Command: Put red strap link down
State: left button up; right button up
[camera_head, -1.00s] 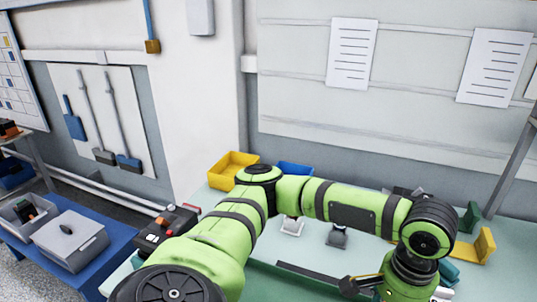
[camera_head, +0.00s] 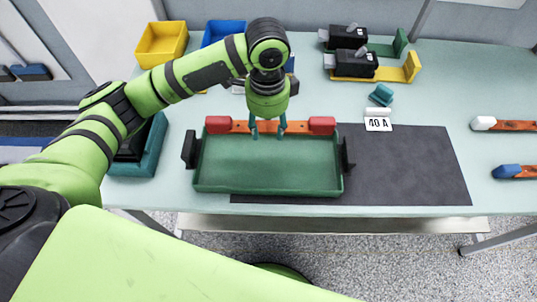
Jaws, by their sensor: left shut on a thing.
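The red strap link (camera_head: 225,125), an orange-red bar with thicker red blocks at both ends, lies crosswise at the far rim of the green tray (camera_head: 268,191). My left gripper (camera_head: 269,133) points down at the middle of the link, its teal fingers on the bar, shut on it. I cannot tell whether the link touches the tray or hangs just above it. The tray has black handles at both sides, and its visible floor is empty. My right gripper is not in view.
A dark mat (camera_head: 405,165) lies under and right of the tray, with a "40 A" card (camera_head: 378,124) at its far edge. White-ended (camera_head: 484,123) and blue-ended (camera_head: 507,171) links lie at right. Black breakers (camera_head: 352,64), yellow (camera_head: 161,45) and blue bins stand behind.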

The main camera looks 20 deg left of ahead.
aim_at(267, 155)
pick_arm(q)
notch_tip(267, 155, down, 9)
jog(key=shift+f+p, duration=0.15)
jog(key=shift+p, duration=0.5)
jog(key=shift+a+f, duration=0.1)
jog(key=shift+f, duration=0.1)
jog(key=shift+f, duration=0.15)
jog(key=o, duration=1.4)
jog(key=shift+r, duration=0.25)
notch_tip(267, 155, up, 12)
jog(key=shift+f+b, duration=0.1)
jog(key=shift+b, duration=0.9)
